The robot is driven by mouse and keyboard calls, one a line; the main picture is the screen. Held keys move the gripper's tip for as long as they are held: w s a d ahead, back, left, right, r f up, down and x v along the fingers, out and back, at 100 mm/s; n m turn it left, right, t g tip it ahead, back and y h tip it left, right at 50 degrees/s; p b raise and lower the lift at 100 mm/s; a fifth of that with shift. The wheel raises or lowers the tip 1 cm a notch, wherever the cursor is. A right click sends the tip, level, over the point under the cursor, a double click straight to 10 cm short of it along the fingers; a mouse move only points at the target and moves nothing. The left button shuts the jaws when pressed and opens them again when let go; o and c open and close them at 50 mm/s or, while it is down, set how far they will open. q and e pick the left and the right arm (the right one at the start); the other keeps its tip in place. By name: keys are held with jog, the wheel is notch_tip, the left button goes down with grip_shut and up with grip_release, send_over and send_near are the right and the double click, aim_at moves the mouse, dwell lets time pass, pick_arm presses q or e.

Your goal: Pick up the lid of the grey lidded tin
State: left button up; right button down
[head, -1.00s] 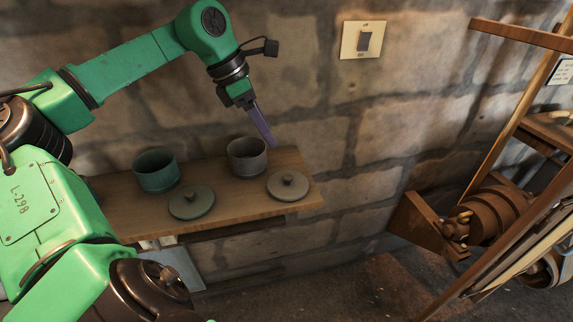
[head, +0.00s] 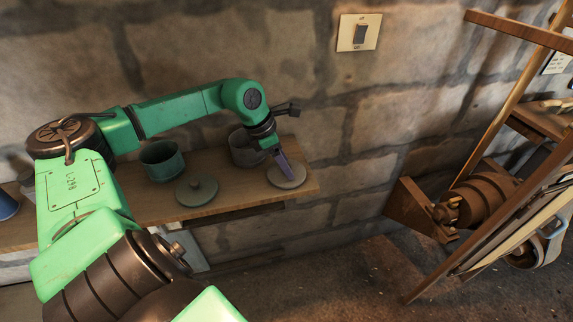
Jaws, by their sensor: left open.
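The grey lid (head: 287,177) lies flat near the right end of the wooden shelf (head: 240,206). Its knob is hidden behind my gripper. The grey tin (head: 241,150) stands open behind it, partly covered by my wrist. My left gripper (head: 290,174) points down at the lid, its fingers over the middle of it around where the knob is. It is open; whether the fingers touch the knob cannot be seen. My right gripper is not in view.
A green tin (head: 161,161) stands open to the left, with its green lid (head: 197,190) lying in front of it. A blue container (head: 6,205) is at the far left. A light switch (head: 359,33) is on the stone wall. A wooden frame with machinery (head: 490,200) stands at the right.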

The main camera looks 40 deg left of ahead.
pick_arm(q)
grip_shut()
